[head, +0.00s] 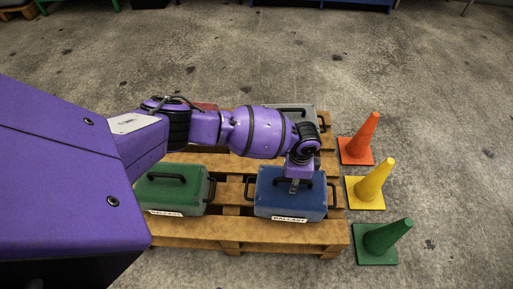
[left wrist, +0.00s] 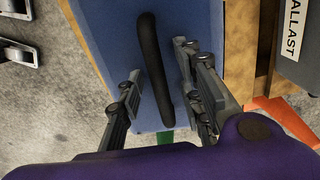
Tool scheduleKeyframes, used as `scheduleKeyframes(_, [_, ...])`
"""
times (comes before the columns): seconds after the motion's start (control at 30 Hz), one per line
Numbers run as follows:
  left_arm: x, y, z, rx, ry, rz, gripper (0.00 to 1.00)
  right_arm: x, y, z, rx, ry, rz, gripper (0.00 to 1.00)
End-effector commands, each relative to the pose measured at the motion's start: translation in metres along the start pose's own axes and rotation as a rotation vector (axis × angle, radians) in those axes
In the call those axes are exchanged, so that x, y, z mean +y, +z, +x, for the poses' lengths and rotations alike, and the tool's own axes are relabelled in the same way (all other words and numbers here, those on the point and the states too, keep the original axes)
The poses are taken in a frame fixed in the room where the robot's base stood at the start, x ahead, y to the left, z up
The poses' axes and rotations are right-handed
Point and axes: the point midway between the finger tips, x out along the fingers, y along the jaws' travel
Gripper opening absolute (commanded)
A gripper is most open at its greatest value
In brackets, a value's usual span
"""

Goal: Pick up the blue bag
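The blue bag (head: 290,205) is a blue box-shaped case labelled BALLAST, at the front right of the wooden pallet (head: 240,233). My left gripper (head: 294,186) points down over its top. In the left wrist view, the blue bag (left wrist: 105,25) shows its black top handle (left wrist: 154,65), which runs between the two separated fingers of my left gripper (left wrist: 158,70). The fingers stand on either side of the handle with gaps, not closed on it. Part of the bag's top is hidden by my wrist in the head view. My right gripper is not in view.
A green case (head: 178,190) stands left of the blue bag. A grey case (head: 290,112) and a mostly hidden red case (head: 205,106) are behind. Orange (head: 360,140), yellow (head: 371,185) and green (head: 385,241) cones stand right of the pallet.

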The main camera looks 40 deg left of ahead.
Motion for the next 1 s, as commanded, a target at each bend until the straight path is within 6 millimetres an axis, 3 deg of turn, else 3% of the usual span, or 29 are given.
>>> scheduleKeyframes(0.07, [-0.0024, -0.0027, -0.0034, 0.004, -0.005, 0.001, 0.32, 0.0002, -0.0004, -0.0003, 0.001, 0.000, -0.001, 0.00])
scheduleKeyframes(0.3, [-0.0023, -0.0026, -0.0034, 0.004, -0.004, 0.001, 0.01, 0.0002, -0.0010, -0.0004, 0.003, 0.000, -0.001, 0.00])
scheduleKeyframes(1.0, [-0.0028, -0.0033, -0.0045, 0.005, -0.005, 0.001, 0.00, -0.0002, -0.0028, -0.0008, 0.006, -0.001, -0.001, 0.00])
